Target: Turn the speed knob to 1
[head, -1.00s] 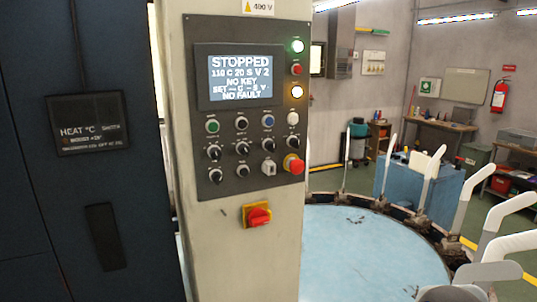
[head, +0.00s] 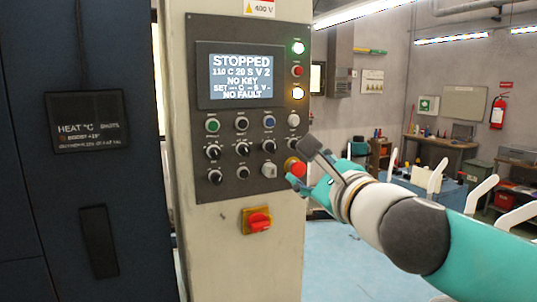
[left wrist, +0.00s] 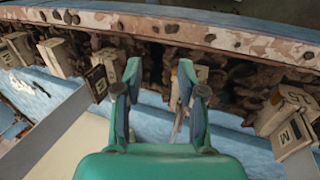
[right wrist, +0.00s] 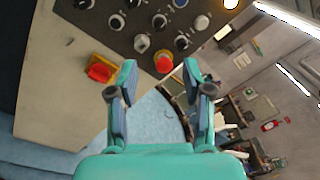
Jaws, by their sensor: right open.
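The control panel (head: 285,132) on the pale column holds several black knobs in rows, among them a left one (head: 213,151), a middle one (head: 242,149) and a right one (head: 268,146). Their labels are too small to read, so I cannot tell which is the speed knob. The screen (head: 240,76) reads STOPPED, 110 C 20 S V 2, NO KEY, NO FAULT. My right gripper (head: 303,166) is open at the panel's lower right, by the red mushroom button (head: 295,167), holding no knob. My left gripper (left wrist: 160,88) is open and empty, outside the head view.
A red and yellow switch (head: 257,220) sits below the panel. A dark cabinet (head: 60,210) stands at the left. In the left wrist view, pale blocks (left wrist: 290,120) line a rusty rim (left wrist: 200,33) near my left gripper. A blue round surface (head: 335,265) lies right of the column.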

